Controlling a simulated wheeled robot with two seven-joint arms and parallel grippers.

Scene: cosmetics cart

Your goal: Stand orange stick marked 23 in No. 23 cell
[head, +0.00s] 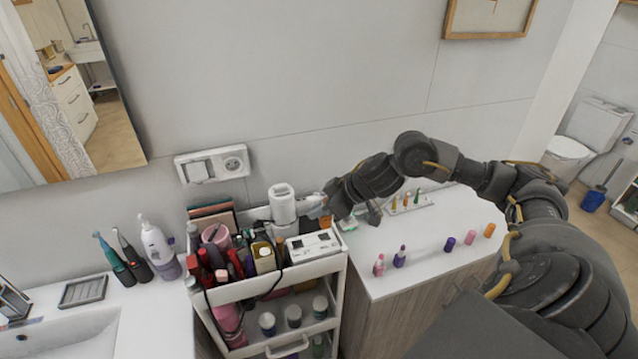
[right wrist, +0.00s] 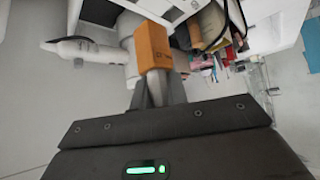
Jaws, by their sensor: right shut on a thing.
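My right gripper (head: 333,207) is shut on an orange stick (head: 325,221), above the back right of the cart. The right wrist view shows the orange block-like stick (right wrist: 153,46) standing out from between the fingertips (right wrist: 158,88), with a small dark mark I cannot read. A white holder (head: 325,249) with dark markings or openings sits on the cart's top right; its cell numbers are too small to read. The stick is beside the holder, and seems apart from it. My left gripper is out of view.
The cart (head: 255,287) is crowded with cosmetics, and a white cylindrical device (head: 282,204) stands behind the holder. On the right counter (head: 411,262) stand several small bottles and sticks, including another orange one (head: 489,230), and a small rack (head: 421,203).

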